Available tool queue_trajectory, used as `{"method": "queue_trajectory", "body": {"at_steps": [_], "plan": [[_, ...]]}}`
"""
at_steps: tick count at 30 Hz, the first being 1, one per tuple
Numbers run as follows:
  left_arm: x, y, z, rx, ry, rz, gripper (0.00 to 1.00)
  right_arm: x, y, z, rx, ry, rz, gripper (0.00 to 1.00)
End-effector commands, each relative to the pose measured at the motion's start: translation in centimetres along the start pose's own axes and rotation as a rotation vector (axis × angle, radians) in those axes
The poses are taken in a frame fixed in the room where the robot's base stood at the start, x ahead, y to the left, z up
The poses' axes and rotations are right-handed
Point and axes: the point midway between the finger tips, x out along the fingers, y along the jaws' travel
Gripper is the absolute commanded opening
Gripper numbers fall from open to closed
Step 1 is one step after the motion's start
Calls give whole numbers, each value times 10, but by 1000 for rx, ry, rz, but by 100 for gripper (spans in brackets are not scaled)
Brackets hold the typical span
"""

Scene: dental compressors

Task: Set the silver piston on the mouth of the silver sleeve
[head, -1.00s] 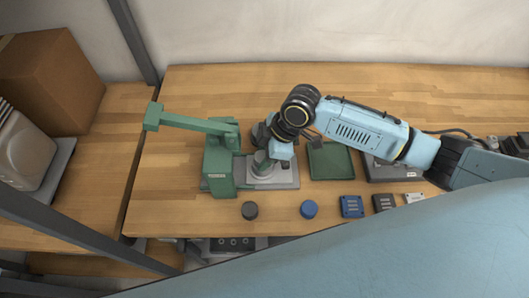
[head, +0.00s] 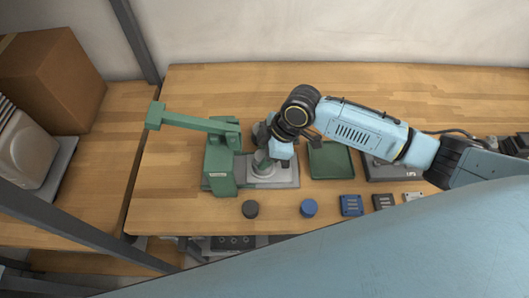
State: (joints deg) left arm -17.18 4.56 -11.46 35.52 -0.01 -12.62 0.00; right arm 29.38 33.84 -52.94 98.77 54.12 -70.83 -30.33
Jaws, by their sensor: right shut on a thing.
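The silver sleeve (head: 262,174) stands on the grey plate (head: 287,184) of a green press. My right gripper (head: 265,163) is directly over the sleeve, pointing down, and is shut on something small. That is most likely the silver piston, but the fingers and wrist hide nearly all of it. The gripper's tip is at or just above the sleeve's mouth; I cannot tell whether the held part touches it. My left gripper is not in view.
The green press (head: 219,168) stands close left of the gripper, its lever (head: 190,122) reaching up left. A green tray (head: 331,160) lies to the right. A black puck (head: 250,209), a blue puck (head: 309,208) and small blocks (head: 351,205) line the front edge.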

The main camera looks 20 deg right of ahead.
Motion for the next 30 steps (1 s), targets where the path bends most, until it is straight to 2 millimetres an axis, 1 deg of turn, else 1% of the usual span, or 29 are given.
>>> {"method": "queue_trajectory", "body": {"at_steps": [1,6,17,18,21,23,30], "plan": [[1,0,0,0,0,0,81,7,-6,9,6,-22,-16,39],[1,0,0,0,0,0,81,7,-6,10,6,-23,-16,62],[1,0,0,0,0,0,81,7,-6,9,5,-23,-16,62],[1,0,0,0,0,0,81,8,-6,10,5,-24,-17,64],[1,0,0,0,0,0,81,8,-6,9,5,-24,-17,73],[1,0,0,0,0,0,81,8,-6,9,5,-23,-18,76],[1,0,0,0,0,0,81,7,-7,9,6,-22,-20,76]]}}
